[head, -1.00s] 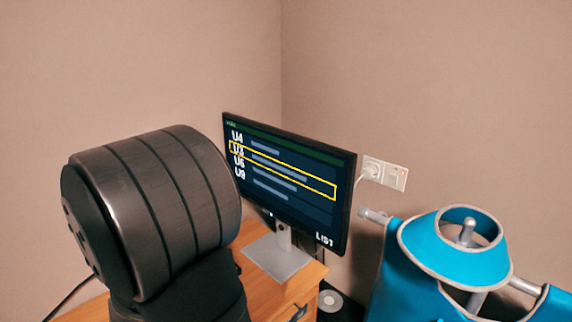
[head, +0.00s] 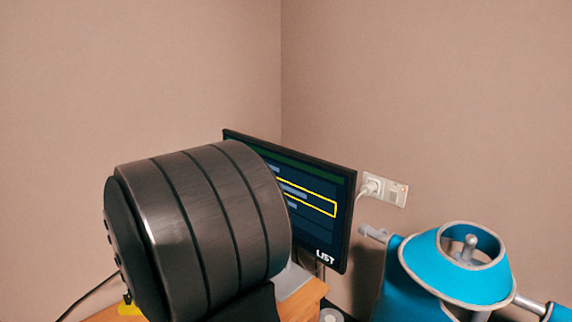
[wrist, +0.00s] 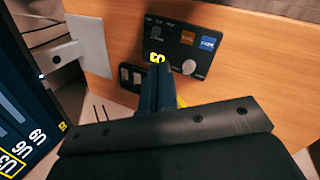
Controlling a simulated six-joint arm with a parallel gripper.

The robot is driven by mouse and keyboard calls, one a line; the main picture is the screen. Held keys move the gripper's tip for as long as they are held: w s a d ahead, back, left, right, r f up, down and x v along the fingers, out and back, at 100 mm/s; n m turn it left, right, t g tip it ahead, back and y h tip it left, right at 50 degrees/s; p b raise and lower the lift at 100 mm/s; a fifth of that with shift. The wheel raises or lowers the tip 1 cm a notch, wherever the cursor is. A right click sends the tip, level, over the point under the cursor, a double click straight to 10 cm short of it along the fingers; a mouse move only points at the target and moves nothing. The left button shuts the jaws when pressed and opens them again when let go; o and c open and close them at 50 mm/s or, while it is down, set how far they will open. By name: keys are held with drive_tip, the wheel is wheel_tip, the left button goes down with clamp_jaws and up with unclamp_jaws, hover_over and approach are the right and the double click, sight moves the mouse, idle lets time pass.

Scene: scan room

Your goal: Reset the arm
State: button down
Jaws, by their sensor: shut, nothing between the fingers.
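My gripper (wrist: 155,88) shows in the wrist view with its dark fingers together and nothing visible between them. Its tips lie in front of the lower edge of a black control panel (wrist: 200,47). In the head view, a big dark ribbed cylinder, part of my arm, hides the panel and my gripper.
A monitor (head: 335,237) showing a list stands on a wooden desk (head: 311,300). A small switch plate (wrist: 131,77) lies left of my fingers. A bit of yellow (wrist: 182,101) shows behind them. A blue apron on a stand (head: 424,262) is at right, below a wall socket (head: 385,190).

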drive_tip(key=a+r+m+g+y, duration=0.3)
drive_tip(key=r+m, duration=0.1)
drive_tip(key=r, duration=0.2)
wheel_tip(320, 180, down, 10)
drive_tip(key=shift+s+a+r, duration=0.1)
drive_tip(key=shift+s+r, duration=0.15)
drive_tip(key=shift+r, duration=0.85)
drive_tip(key=shift+s+r, duration=0.2)
drive_tip(key=shift+r, duration=0.85)
idle(2.0)
wheel_tip(320, 180, down, 8)
drive_tip(key=s+n+t+h, duration=0.1)
drive_tip(key=n+t, duration=0.7)
drive_tip(key=n, duration=0.8)
drive_tip(key=shift+a+r+t, duration=0.15)
drive_tip(key=shift+r+t, duration=0.1)
drive_tip(key=shift+t, duration=0.15)
